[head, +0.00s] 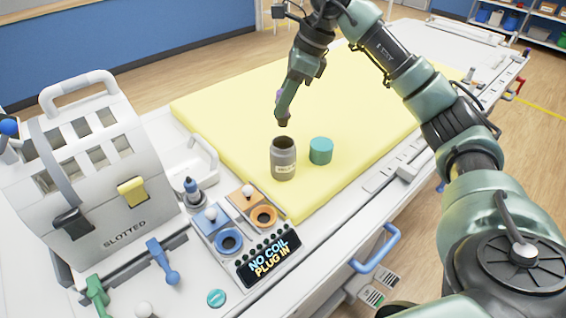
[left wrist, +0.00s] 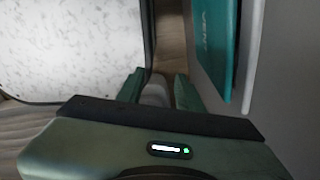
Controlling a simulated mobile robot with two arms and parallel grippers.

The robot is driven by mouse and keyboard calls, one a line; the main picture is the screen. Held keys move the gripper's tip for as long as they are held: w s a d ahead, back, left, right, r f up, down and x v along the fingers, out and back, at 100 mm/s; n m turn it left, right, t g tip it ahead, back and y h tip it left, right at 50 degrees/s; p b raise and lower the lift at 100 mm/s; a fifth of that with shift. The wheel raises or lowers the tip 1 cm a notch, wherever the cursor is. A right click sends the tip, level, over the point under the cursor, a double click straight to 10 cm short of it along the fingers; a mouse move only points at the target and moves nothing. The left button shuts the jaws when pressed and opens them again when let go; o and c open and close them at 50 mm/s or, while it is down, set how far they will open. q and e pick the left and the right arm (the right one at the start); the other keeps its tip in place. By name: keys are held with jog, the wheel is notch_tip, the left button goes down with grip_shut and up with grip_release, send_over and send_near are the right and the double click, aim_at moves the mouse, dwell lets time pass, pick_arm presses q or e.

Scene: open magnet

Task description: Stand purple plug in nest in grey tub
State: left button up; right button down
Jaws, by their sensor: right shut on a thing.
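The grey tub (head: 283,160) stands upright on the yellow mat with its dark open mouth facing up and a label on its front. The nest inside it cannot be made out. My right gripper (head: 283,118) is just above the tub's mouth, pointing down and shut. A small bit of the purple plug (head: 280,95) shows beside its fingers; the rest is hidden by the gripper. My left gripper (left wrist: 157,90) shows only in the left wrist view, its fingers apart. A pale grey shape lies between or beyond them, unclear which.
A teal cylinder (head: 320,150) stands just right of the tub. The yellow mat (head: 225,105) is otherwise mostly clear. At left are a slotted white case (head: 85,180), a dark sign (head: 268,257) and coloured knobs and rings. A blue handle (head: 375,250) juts from the bench front.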

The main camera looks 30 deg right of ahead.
aim_at(285, 124)
jog(key=shift+f+b, duration=2.2)
jog(key=shift+f, duration=1.5)
jog(key=shift+f+b, duration=0.45)
jog(key=shift+f, duration=0.25)
